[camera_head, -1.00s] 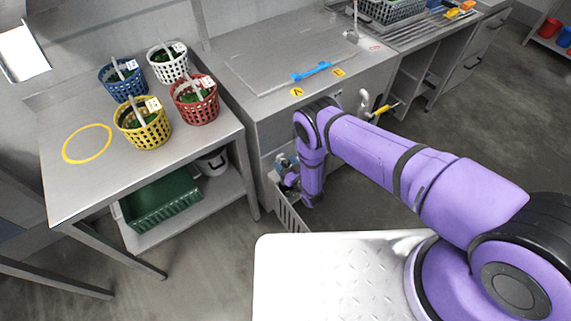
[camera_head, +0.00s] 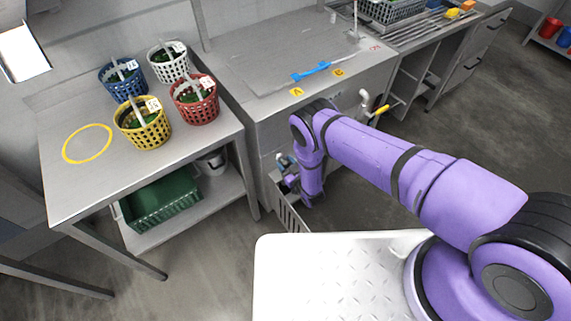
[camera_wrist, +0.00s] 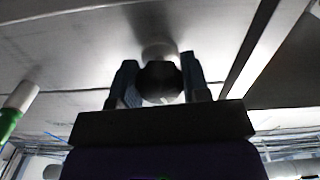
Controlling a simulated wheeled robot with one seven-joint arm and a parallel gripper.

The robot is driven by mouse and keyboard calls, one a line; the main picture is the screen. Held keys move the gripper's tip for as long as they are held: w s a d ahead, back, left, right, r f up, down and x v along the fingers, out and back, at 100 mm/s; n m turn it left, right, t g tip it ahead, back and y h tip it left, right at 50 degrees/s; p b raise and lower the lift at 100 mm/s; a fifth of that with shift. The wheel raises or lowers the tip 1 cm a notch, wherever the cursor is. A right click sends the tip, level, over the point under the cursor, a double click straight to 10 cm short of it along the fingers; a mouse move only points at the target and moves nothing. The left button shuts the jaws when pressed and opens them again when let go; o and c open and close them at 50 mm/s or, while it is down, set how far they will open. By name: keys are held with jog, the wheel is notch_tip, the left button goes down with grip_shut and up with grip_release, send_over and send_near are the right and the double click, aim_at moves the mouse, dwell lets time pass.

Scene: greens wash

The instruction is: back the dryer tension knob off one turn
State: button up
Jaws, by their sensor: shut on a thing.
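A dark round knob (camera_wrist: 160,84) shows in the wrist view, on a pale round stem against a grey metal surface. My gripper (camera_wrist: 160,82) has one blue-grey finger on each side of the knob and is shut on it. In the head view, my gripper (camera_head: 284,162) is low at the front of the steel counter (camera_head: 262,122), partly hidden by my arm. The knob is not visible there.
A side table (camera_head: 72,185) at left holds blue, white, red and yellow baskets (camera_head: 146,128), with a green crate (camera_head: 160,203) below. A pale slatted bin (camera_head: 288,212) stands under my gripper. A yellow-handled tap (camera_head: 378,110) juts from the counter front.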

jog(key=n, duration=1.2)
jog(key=shift+n, duration=0.4)
jog(key=n, duration=1.3)
jog(key=shift+d, duration=0.1)
jog(key=o, duration=0.9)
